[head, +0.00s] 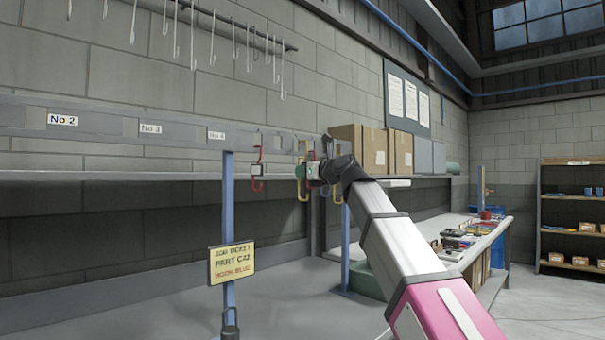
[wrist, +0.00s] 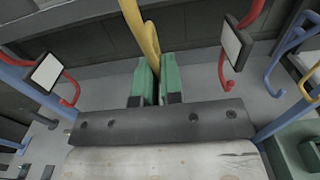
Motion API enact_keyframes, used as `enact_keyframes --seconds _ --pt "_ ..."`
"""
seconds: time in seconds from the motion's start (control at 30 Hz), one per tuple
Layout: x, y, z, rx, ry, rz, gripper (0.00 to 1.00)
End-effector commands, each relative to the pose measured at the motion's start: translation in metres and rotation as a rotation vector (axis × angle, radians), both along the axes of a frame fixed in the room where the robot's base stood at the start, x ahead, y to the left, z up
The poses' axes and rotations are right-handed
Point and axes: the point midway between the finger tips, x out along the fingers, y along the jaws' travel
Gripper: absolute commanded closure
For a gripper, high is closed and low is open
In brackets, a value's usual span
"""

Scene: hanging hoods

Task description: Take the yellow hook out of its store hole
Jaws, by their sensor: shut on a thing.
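The yellow hook (wrist: 146,35) runs down between the green fingertips of my gripper (wrist: 153,82), which are shut on it in the wrist view. In the head view, the yellow hook (head: 300,186) hangs below the grey rail beside my gripper (head: 312,171). Its upper end leaves the top of the wrist view, and its store hole is hidden, so I cannot tell whether it is still in the hole.
A red hook with a pale tag (wrist: 232,45) hangs close on the right; another red hook (head: 258,170) hangs to the left. A blue hook (wrist: 278,52) is farther right. Blue posts (head: 228,200) stand below the rail. Cardboard boxes (head: 372,150) stand behind.

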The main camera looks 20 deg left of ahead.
Motion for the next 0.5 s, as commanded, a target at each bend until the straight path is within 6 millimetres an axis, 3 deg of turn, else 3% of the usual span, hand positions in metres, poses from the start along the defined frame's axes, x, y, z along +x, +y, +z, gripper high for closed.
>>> enact_keyframes --seconds 0.5 --pt "-0.022 -0.041 0.001 0.002 -0.001 -0.001 1.0"
